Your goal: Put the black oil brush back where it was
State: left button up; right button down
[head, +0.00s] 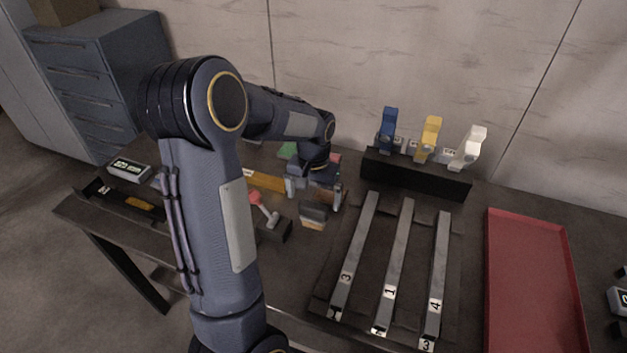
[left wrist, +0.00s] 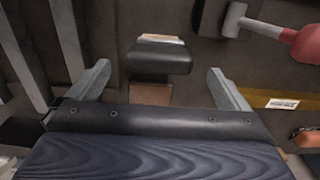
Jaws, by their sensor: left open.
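A dark block with a pale edge, which looks like the black oil brush (head: 314,212), is on the work table (head: 225,300) just in front of my left gripper (head: 314,192). In the left wrist view the brush (left wrist: 160,58) lies between and slightly beyond the two fingertips, with a gap on each side. A brown part (left wrist: 150,95) shows below it, nearer the palm. My left gripper is open and holds nothing. I cannot tell whether the brush rests directly on the table. My right gripper is not in view.
A red-handled hammer (head: 264,209) stands close left of the brush, on a dark block (head: 275,231). Numbered metal bars (head: 397,260) lie to the right, then a red tray (head: 535,280). A black rack (head: 415,175) with blue, yellow and white tools stands behind.

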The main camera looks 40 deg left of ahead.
pick_arm(q)
notch_tip(320, 180, up, 6)
jog(key=shift+f, duration=0.15)
jog(key=s+d+r+m+t+h, duration=0.1)
jog(key=s+d+r+t+h, duration=0.1)
jog(key=s+d, duration=0.5)
jog(key=s+d+r+m+t+h, duration=0.1)
jog(key=s+d+r+t, duration=0.1)
jog(key=s+d, duration=0.6)
jog(key=shift+s+d+r+t+h, duration=0.3)
jog(key=shift+s+t, duration=0.5)
jog(key=shift+s, duration=1.35)
jog(key=shift+a+r, duration=0.1)
